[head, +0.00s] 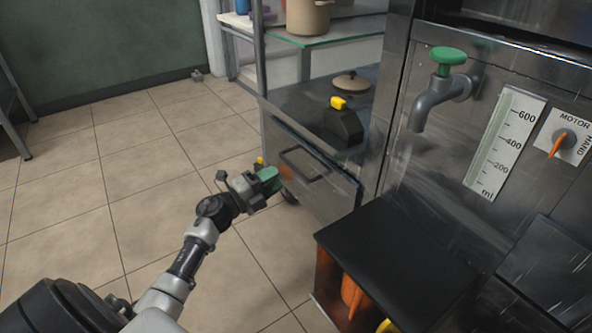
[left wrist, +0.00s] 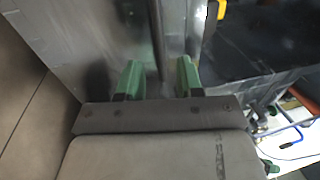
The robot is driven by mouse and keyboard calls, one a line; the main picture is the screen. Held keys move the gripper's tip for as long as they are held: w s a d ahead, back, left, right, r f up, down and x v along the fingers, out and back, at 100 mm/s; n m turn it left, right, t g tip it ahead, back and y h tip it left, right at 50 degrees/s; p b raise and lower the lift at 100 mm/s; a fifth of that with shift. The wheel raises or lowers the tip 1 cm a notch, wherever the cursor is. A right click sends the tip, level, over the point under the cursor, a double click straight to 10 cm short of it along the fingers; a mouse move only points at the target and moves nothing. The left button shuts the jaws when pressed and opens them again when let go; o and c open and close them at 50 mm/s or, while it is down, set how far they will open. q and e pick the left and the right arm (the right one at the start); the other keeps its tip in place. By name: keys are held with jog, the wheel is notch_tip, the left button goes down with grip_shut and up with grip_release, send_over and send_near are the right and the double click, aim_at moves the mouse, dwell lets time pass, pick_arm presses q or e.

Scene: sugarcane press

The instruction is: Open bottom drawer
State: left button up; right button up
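A metal drawer front (head: 325,196) with a bar handle (head: 304,164) is on the low steel cabinet in the middle of the head view. My left gripper (head: 270,180) is beside the drawer front, just left of and below the handle. In the left wrist view, its two green fingertips (left wrist: 158,78) stand apart. A dark bar, seemingly the handle (left wrist: 156,35), runs between them in the picture against the metal front (left wrist: 80,40). I cannot tell whether the fingers touch it. My right gripper is out of view.
A black object with a yellow top (head: 343,124) and a round lid (head: 352,83) are on the cabinet top. A dark-topped box (head: 400,258) stands at front right, below the green-handled tap (head: 442,85). Tiled floor (head: 110,190) lies clear at left.

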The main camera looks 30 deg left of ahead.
aim_at(292, 168)
pick_arm(q)
jog(key=b+x, duration=0.2)
jog(key=x, duration=0.4)
jog(key=shift+w+d, duration=0.1)
jog(key=shift+w, duration=0.25)
grip_shut()
